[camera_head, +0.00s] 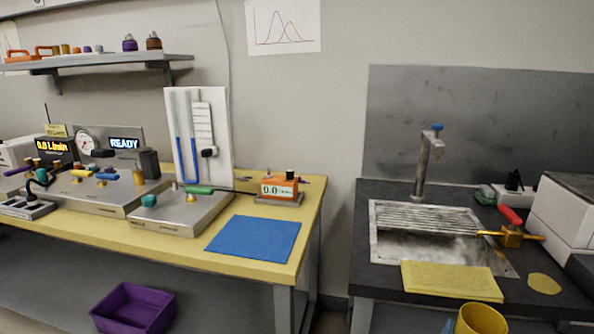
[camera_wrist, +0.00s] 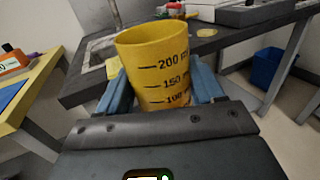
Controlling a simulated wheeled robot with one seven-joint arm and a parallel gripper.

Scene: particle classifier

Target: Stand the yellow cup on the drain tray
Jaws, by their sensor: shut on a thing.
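The yellow cup (camera_head: 482,320) is at the bottom edge of the head view, in front of the dark sink counter, its lower part cut off. In the wrist view the cup (camera_wrist: 158,72) shows black volume marks and stands roughly upright between the blue fingers of my gripper (camera_wrist: 163,95). My gripper is shut on it. A blue finger shows left of the cup in the head view. A ribbed metal rack (camera_head: 425,217), seemingly the drain tray, lies across the back of the sink. It looks bare.
The faucet (camera_head: 428,165) rises behind the rack. A brass valve with a red handle (camera_head: 511,230) is at its right. A yellow cloth (camera_head: 453,281) lies on the sink's front edge. A white machine (camera_head: 570,225) stands right. A blue bin (camera_wrist: 268,68) is on the floor.

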